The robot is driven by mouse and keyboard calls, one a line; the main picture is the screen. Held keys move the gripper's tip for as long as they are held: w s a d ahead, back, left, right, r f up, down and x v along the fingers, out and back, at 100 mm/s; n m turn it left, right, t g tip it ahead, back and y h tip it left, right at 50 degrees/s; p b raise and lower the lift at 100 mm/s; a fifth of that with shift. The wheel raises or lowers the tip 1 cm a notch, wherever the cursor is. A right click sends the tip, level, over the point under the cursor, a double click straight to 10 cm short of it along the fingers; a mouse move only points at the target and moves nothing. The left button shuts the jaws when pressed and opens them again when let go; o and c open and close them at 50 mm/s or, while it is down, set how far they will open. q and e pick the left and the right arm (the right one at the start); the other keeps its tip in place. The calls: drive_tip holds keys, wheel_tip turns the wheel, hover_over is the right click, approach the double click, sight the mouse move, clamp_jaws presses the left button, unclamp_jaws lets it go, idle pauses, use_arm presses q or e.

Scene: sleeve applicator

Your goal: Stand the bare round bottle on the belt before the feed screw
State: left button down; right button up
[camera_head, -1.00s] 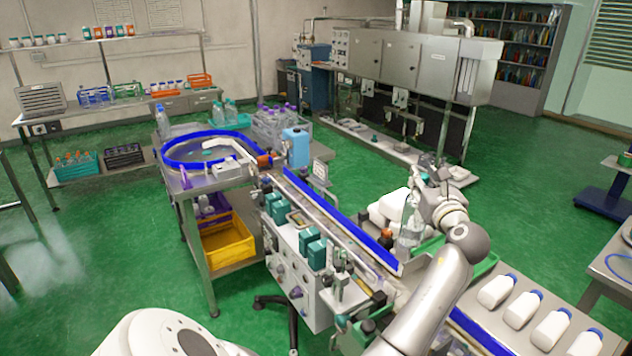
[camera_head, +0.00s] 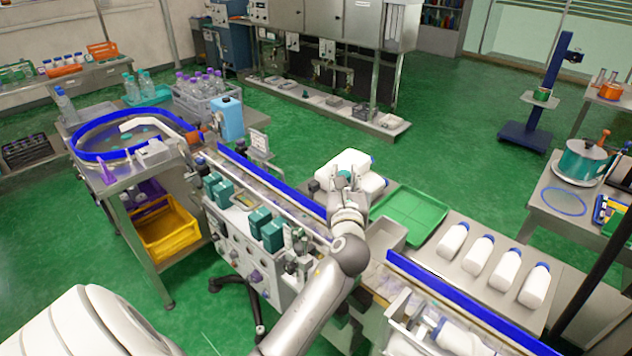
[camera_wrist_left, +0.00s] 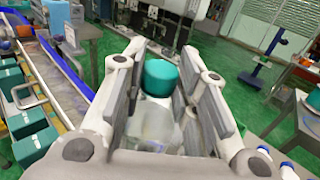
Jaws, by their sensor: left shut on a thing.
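My left gripper (camera_head: 345,190) is shut on a clear round bottle with a teal cap. In the left wrist view the bottle (camera_wrist_left: 157,124) stands between the two fingers (camera_wrist_left: 160,105), its teal cap (camera_wrist_left: 160,77) rising above them. In the head view only the cap (camera_head: 343,174) shows clearly; the gripper hides the body. The gripper is at the right end of the belt (camera_head: 262,186) with the blue rail. The bottle's base is hidden, so I cannot tell whether it touches anything. I cannot make out the feed screw. My right gripper is not in view.
White bottles (camera_head: 350,168) lie behind the gripper, beside an empty green tray (camera_head: 410,215). Several white blue-capped bottles (camera_head: 479,252) lie on the table at right. A second blue rail (camera_head: 450,295) runs in front. Teal boxes (camera_head: 260,224) line the belt's near side.

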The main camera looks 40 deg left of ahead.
use_arm(q)
drive_tip(key=shift+f, duration=0.75)
drive_tip(key=shift+a+f, duration=0.1)
drive_tip(key=shift+f, duration=0.7)
wheel_tip(320, 180, down, 4)
drive_tip(key=shift+r+b, duration=0.2)
drive_tip(key=shift+b, duration=0.3)
drive_tip(key=c, duration=1.4)
unclamp_jaws()
drive_tip(key=shift+o, duration=1.3)
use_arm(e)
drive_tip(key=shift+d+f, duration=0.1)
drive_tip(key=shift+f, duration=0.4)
